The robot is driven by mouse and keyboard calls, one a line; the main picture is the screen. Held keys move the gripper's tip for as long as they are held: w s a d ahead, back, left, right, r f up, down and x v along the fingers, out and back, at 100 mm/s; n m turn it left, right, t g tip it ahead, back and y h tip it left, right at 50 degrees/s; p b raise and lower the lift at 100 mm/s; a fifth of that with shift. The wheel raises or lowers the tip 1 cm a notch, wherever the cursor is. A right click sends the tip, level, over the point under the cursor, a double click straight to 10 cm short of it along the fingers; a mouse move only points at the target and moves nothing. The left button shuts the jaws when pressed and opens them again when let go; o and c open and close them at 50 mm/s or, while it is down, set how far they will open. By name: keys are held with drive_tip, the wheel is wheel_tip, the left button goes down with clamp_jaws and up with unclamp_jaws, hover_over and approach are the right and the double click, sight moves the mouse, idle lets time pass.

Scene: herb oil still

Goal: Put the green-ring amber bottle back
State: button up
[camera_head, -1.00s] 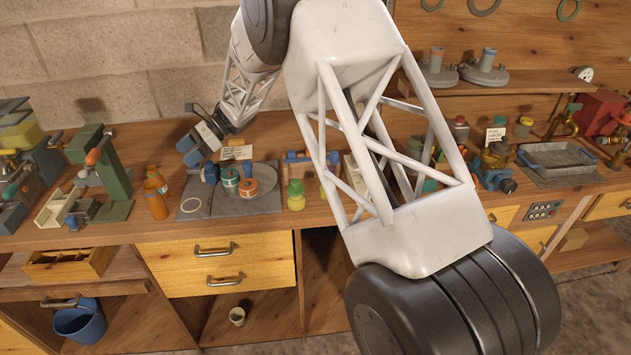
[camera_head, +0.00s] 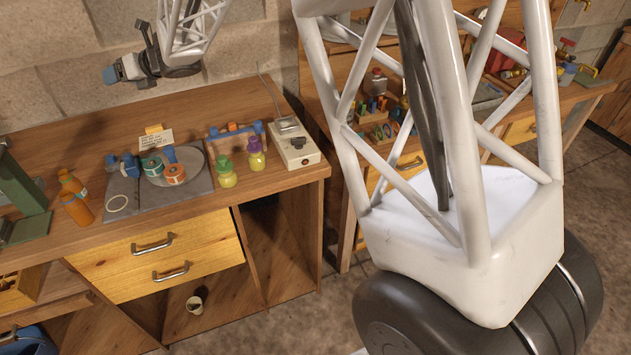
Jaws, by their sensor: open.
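Two orange-amber bottles stand side by side on the bench at the left, the rear one (camera_head: 71,183) and the front one (camera_head: 78,209). A small pale greenish patch shows low on the rear one; I cannot tell whether it is a green ring. My gripper (camera_head: 111,75), with blue fingertips, is up in front of the block wall, above the back of the bench. It is open, with nothing seen in it, and well apart from the bottles.
A grey mat (camera_head: 122,186) holds a teal-and-white roll (camera_head: 152,167), an orange roll (camera_head: 175,174) and a pale ring. Green-capped (camera_head: 227,177) and purple-capped (camera_head: 257,158) yellow bottles stand right of it, near a white box (camera_head: 296,151). A note card (camera_head: 156,139) stands behind.

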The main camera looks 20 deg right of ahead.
drive_tip(key=s+d+r+m+t+h, duration=0.2)
drive_tip(key=s+d+r+m+h, duration=0.1)
drive_tip(key=d+m, duration=0.35)
drive_tip(key=s+d+r+m+t+h, duration=0.2)
drive_tip(key=d+r+m+t+h, duration=0.1)
drive_tip(key=d+m, duration=0.35)
drive_tip(key=s+d+m+g+h, duration=0.1)
drive_tip(key=s+d+m+h, duration=0.4)
drive_tip(key=s+d+m, duration=0.65)
drive_tip(key=s+d+f+m+g, duration=0.2)
drive_tip(key=s+m, duration=0.4)
drive_tip(key=s, duration=0.5)
drive_tip(key=s+d+f+m+g, duration=0.2)
drive_tip(key=s+f+m+g, duration=0.1)
drive_tip(key=s, duration=0.9)
drive_tip(key=s+d+f+m+g, duration=0.3)
drive_tip(key=s+m, duration=0.5)
drive_tip(key=s, duration=0.3)
drive_tip(key=shift+s+f+m+g+h, duration=0.15)
drive_tip(key=shift+m+g+h, duration=0.2)
drive_tip(key=shift+g+h, duration=0.05)
drive_tip(key=shift+d, duration=0.1)
